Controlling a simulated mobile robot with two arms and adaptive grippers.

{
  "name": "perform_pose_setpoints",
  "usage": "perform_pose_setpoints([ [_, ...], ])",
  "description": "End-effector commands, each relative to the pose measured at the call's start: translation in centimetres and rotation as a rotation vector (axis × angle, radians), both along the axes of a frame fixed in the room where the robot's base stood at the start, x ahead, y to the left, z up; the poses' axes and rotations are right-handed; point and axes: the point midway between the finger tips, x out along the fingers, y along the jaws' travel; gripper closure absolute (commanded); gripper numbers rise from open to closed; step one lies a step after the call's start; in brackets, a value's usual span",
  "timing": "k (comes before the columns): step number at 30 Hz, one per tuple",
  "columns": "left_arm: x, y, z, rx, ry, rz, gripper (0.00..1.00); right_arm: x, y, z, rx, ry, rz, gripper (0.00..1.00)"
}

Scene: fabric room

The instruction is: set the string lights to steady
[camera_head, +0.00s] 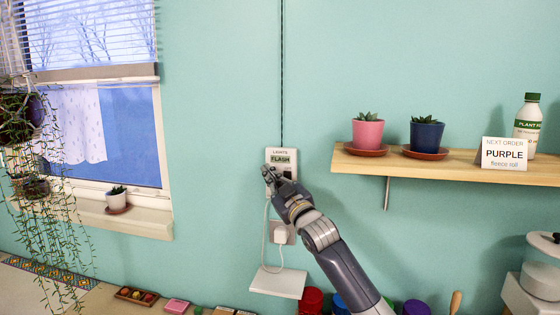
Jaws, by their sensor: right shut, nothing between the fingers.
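The string-light control box (281,156) is fixed to the teal wall in the middle of the view. Its label reads "LIGHTS" and its small display reads "FLASH". My right gripper (269,173) is at the lower front of the box, its fingers shut and empty. It hides the lower part of the box, so I cannot tell whether the fingertips touch it. A dark cord runs up the wall from the box. My left gripper is not in view.
A plug (281,235) and a small white ledge (278,283) are below the box. A wooden shelf (355,162) with potted plants, a sign and a bottle is to the right. A window with a sill (150,224) and a hanging plant are to the left.

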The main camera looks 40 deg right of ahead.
Motion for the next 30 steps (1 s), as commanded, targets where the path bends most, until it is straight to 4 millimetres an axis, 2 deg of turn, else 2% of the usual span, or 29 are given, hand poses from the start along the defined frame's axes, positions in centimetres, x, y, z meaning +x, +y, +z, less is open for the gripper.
perform_pose_setpoints([
  [16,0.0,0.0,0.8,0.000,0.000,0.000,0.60,-3.3,4.0,0.0,0.001,0.001,0.002,1.00],
  [30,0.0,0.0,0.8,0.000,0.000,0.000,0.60,-3.8,4.5,0.0,0.001,0.000,0.000,1.00],
])
